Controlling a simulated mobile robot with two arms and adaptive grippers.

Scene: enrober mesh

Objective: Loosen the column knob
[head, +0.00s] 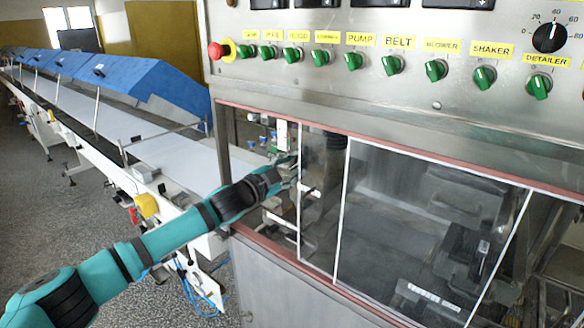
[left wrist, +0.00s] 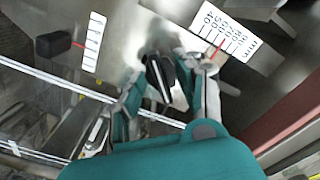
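My left gripper (head: 289,182) reaches through the opening at the left of the machine's front window in the head view. In the left wrist view its two fingers (left wrist: 168,92) stand apart. A black knob-like part (left wrist: 160,78) shows between them, close to the left finger; I cannot tell whether either finger touches it. A white millimetre scale (left wrist: 225,38) lies just beyond the right finger. Another black knob (left wrist: 52,44) with a red pointer sits at the upper left beside a second white scale (left wrist: 93,42). I cannot tell which knob is the column knob. My right gripper is out of view.
A steel control panel (head: 465,50) with green switches and a red stop button (head: 216,51) hangs above the opening. Clear framed window panels (head: 420,215) stand right of my arm. A conveyor with blue covers (head: 130,75) runs away at the left.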

